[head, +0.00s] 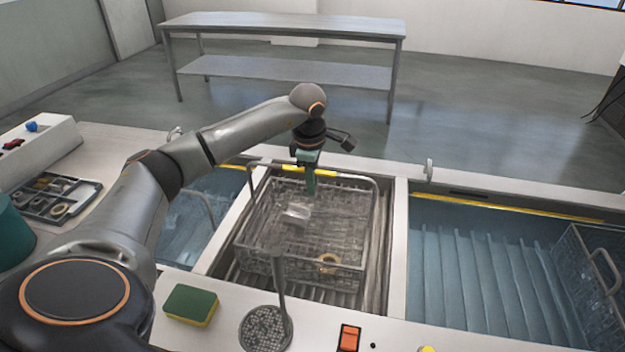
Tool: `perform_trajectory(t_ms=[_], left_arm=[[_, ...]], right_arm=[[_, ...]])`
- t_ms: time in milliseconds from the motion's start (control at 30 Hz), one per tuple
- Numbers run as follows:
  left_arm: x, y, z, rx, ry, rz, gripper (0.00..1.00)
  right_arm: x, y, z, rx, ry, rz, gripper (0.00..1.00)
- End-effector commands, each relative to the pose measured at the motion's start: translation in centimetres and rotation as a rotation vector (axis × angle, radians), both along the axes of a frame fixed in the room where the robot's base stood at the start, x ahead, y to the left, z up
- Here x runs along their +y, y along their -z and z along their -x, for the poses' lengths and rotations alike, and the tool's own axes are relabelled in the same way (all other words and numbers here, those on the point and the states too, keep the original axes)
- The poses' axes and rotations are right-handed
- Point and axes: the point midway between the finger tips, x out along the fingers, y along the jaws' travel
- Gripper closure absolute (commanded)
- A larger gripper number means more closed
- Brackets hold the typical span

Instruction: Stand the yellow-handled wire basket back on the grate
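The wire basket (345,275) with yellow grips on its raised handle is in the middle bay, over the slatted metal grate (375,262). It looks about level. I cannot tell whether its underside touches the slats or hangs just above them. A brass ring (328,262) and a pale shiny piece (297,213) show inside it. My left gripper (310,188) points down at the yellow part of the far handle, its green fingers closed around the bar. The fingers partly hide the grip. My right gripper is not in view.
A water tank with a ribbed floor (480,275) lies right, with another wire basket (590,275) at its far right. Another water bay (190,225) lies left. On the front ledge are a green-yellow sponge (190,305), a round mesh strainer (265,330) and an orange switch (349,338).

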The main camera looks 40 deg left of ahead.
Motion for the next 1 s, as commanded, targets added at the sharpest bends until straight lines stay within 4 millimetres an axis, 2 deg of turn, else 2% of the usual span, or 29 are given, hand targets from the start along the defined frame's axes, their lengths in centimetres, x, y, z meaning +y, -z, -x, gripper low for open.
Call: perform_trajectory(t_ms=[33, 200, 467, 567, 667, 1000], left_arm=[[-0.1, 0.0, 0.0, 0.002, 0.001, 0.001, 0.73], [-0.1, 0.0, 0.0, 0.0, 0.001, 0.001, 0.54], [-0.1, -0.1, 0.0, 0.0, 0.001, 0.001, 0.53], [-0.1, -0.8, 0.0, -0.003, 0.001, 0.001, 0.53], [-0.2, -2.2, 0.2, -0.005, 0.002, 0.001, 0.53], [-0.8, -9.2, 1.3, -0.005, 0.001, 0.002, 0.53]], right_arm=[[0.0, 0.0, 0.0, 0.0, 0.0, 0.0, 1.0], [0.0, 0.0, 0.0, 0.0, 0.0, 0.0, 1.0], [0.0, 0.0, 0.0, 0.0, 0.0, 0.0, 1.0], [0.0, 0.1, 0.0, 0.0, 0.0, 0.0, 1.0], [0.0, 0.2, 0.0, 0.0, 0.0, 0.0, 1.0], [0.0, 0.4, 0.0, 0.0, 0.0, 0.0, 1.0]])
